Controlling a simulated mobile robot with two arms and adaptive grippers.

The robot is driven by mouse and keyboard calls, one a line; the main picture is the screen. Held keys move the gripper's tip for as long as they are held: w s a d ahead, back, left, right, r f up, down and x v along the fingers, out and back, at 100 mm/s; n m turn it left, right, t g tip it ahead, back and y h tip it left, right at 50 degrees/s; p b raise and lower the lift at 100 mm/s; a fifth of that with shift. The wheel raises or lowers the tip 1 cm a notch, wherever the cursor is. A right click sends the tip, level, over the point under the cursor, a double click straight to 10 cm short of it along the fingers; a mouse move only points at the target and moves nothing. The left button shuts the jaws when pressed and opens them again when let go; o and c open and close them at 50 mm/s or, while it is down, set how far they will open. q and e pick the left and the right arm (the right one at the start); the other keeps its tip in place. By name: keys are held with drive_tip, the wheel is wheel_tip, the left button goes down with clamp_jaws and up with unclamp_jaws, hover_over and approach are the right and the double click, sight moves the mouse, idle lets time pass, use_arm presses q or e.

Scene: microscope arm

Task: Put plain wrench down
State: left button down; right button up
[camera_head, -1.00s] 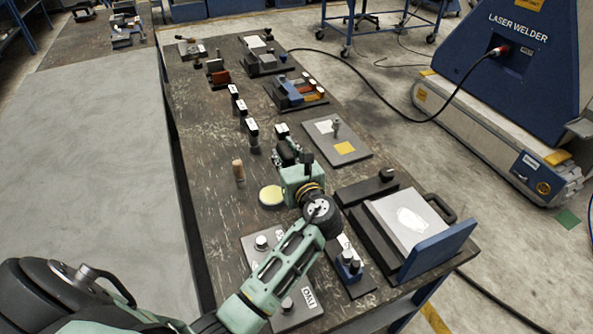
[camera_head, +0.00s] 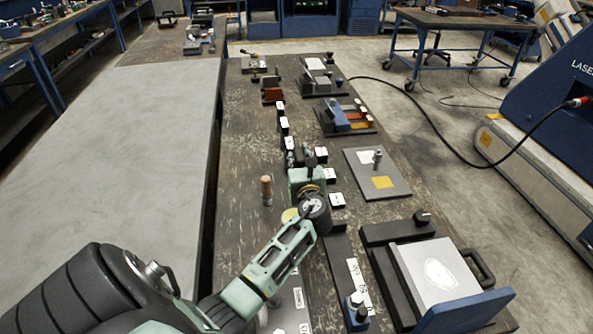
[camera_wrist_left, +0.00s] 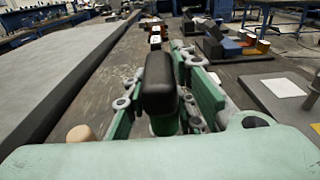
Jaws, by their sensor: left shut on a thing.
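My left gripper (camera_head: 300,153) is over the dark workbench (camera_head: 240,150), among small blocks with white labels. Its green fingers also show in the left wrist view (camera_wrist_left: 160,85), on both sides of a black rounded part. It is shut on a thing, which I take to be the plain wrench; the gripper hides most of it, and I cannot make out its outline. Labelled blocks (camera_head: 284,126) stand in a row beyond the gripper, and more (camera_head: 329,174) stand to its right. My right gripper is not in view.
A wooden-handled tool (camera_head: 266,190) stands upright just left of the gripper. A grey plate with a yellow square (camera_head: 370,180) lies to the right. Red and blue fixtures (camera_head: 345,118) stand farther back. The bench's left strip is mostly clear.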

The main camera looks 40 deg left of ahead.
use_arm(q)
drive_tip(key=shift+w+a+f, duration=0.15)
drive_tip(key=shift+a+f, duration=0.2)
drive_tip(key=shift+a, duration=0.3)
drive_tip(key=shift+f+b, duration=0.35)
drive_tip(key=shift+f, duration=1.65)
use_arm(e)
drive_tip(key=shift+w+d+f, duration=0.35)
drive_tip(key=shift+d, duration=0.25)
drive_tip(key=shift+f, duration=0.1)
use_arm(q)
drive_tip(key=c, duration=1.5)
unclamp_jaws()
drive_tip(key=shift+f, duration=0.15)
drive_tip(key=shift+o, duration=0.2)
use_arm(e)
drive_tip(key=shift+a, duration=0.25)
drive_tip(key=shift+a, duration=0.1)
